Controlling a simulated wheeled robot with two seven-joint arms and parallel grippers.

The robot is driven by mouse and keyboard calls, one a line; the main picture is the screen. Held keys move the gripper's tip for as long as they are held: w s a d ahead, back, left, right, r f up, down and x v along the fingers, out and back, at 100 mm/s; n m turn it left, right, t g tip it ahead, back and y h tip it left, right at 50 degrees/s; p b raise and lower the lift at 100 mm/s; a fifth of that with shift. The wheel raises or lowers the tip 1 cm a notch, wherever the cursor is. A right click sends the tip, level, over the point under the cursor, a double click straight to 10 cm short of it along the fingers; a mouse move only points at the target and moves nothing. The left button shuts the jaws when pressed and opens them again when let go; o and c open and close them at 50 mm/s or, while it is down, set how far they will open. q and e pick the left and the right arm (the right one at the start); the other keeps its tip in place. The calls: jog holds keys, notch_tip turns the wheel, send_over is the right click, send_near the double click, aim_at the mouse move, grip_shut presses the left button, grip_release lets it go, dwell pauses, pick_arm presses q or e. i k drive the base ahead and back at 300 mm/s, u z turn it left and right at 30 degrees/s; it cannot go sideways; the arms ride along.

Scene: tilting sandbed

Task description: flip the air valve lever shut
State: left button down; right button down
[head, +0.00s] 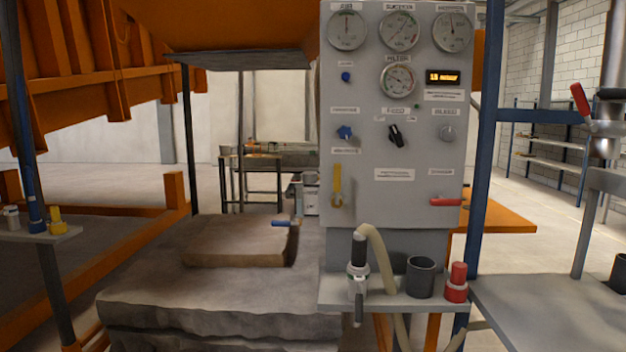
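A grey control panel (395,130) stands upright in the middle right of the head view. A yellow lever (337,185) on its lower left points up and down. A red lever (446,202) on its lower right lies level. Another red lever (580,102) sits tilted on a metal pipe fitting at the right edge. A small blue handle (286,223) lies level just left of the panel. The labels are too small to read, so I cannot tell which lever is the air valve. Neither of my grippers is in view.
Below the panel a ledge (390,303) carries a hose nozzle (358,268), a dark cup (421,277) and a red fitting (457,283). A blue post (484,150) stands right of the panel. A grey table (550,310) fills the lower right. A rough block (237,241) lies at left.

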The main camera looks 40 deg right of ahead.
aim_at(338, 167)
jog(key=z, duration=0.85)
jog(key=i, duration=0.95)
jog(key=z, duration=1.05)
